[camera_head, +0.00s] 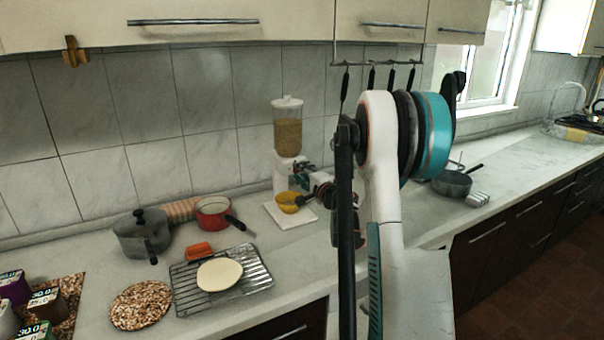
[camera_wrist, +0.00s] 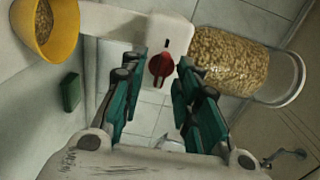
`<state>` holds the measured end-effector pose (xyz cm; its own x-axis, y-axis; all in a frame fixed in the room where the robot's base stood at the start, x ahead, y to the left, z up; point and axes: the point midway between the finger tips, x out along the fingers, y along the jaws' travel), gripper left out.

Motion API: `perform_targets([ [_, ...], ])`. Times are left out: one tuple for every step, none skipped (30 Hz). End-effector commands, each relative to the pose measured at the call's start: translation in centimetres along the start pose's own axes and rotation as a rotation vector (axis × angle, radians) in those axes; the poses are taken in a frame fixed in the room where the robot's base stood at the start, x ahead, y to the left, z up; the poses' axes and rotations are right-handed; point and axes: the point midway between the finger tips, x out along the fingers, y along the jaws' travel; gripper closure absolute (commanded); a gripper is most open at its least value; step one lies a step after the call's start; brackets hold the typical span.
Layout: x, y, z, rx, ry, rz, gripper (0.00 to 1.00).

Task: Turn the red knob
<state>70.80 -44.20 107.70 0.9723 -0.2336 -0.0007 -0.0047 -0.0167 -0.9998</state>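The red knob (camera_wrist: 161,65) is on the front of the white dispenser (camera_wrist: 130,20), whose clear container (camera_wrist: 232,62) is full of tan grain or cereal. In the wrist view my gripper (camera_wrist: 161,62) is open, with one green finger on each side of the knob. A gap shows between each fingertip and the knob, and I cannot tell whether the tips reach its depth. In the head view the dispenser (camera_head: 287,135) stands against the tiled wall, and my gripper (camera_head: 300,172) is at its front. The knob is not clear there.
A yellow bowl (camera_head: 290,203) with grain sits below the dispenser and also shows in the wrist view (camera_wrist: 45,28). A red pan (camera_head: 213,213), a grey pot (camera_head: 141,237) and a wire rack (camera_head: 187,290) stand to the left. A grey saucepan (camera_head: 452,184) is to the right.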

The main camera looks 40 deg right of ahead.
Motion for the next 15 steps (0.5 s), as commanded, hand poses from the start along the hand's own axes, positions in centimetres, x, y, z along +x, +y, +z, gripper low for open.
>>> perform_targets([
  [-0.6, 0.0, -0.1, 0.0, 0.002, 0.0, 0.71],
  [-1.0, 0.0, -0.1, 0.0, 0.002, 0.0, 0.71],
  [-1.6, 0.0, -0.1, 0.0, 0.003, 0.0, 0.71],
  [-2.2, 0.0, -0.1, 0.0, 0.003, 0.0, 0.71],
  [-2.7, 0.0, -0.1, 0.0, 0.003, 0.0, 0.71],
  [-3.6, 0.0, -0.1, 0.0, 0.003, 0.0, 0.71],
  [-4.2, 0.0, -0.1, 0.0, 0.002, 0.0, 0.71],
  [-4.9, 0.0, -0.1, 0.0, 0.003, 0.0, 0.71],
  [-5.7, 0.0, -0.1, 0.0, 0.003, 0.0, 0.71],
  [-6.3, 0.0, -0.1, 0.0, 0.003, 0.0, 0.71],
  [-6.9, 0.0, -0.1, 0.0, 0.003, 0.0, 0.71],
  [-7.7, 0.0, -0.1, 0.0, 0.002, 0.0, 0.71],
  [-8.2, 0.0, -0.1, 0.0, 0.003, 0.0, 0.71],
  [-8.7, 0.0, -0.1, 0.0, 0.003, 0.0, 0.71],
  [-9.3, 0.0, -0.1, 0.0, 0.003, 0.0, 0.71],
])
